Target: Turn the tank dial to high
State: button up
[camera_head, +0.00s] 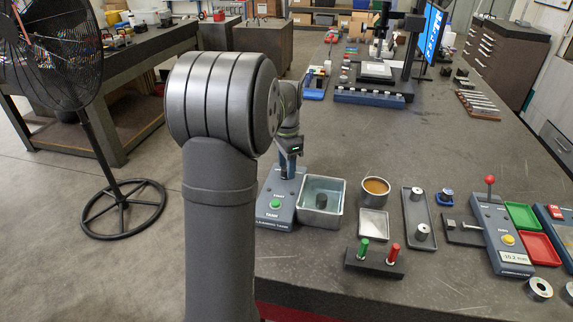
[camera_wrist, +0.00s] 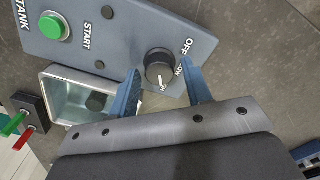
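The tank dial (camera_wrist: 158,62) is a round black knob with a white mark, on the sloped blue-grey tank panel (camera_wrist: 60,15). In the wrist view its white mark is on the lower side, near a small label I cannot read clearly. The OFF label is at its upper right, with another label below that. My gripper (camera_wrist: 160,68) is open, with one blue finger on each side of the dial and gaps showing. I cannot tell whether either finger touches it. In the head view the panel (camera_head: 268,216) stands at the bench's left edge, and my gripper (camera_head: 289,170) hides the dial.
A green START button (camera_wrist: 54,27) is on the same panel. A metal tank (camera_head: 338,228) with a dark part inside stands right beside it. A block with green and red handles (camera_head: 375,263), a cup of amber liquid (camera_head: 376,186) and trays are further right.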

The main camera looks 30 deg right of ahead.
jog(key=shift+o, duration=0.3)
notch_tip(320, 180, up, 17)
jog(key=shift+r, duration=0.2)
dwell(0.7)
notch_tip(320, 180, down, 18)
jog(key=shift+r, duration=0.25)
dwell(0.5)
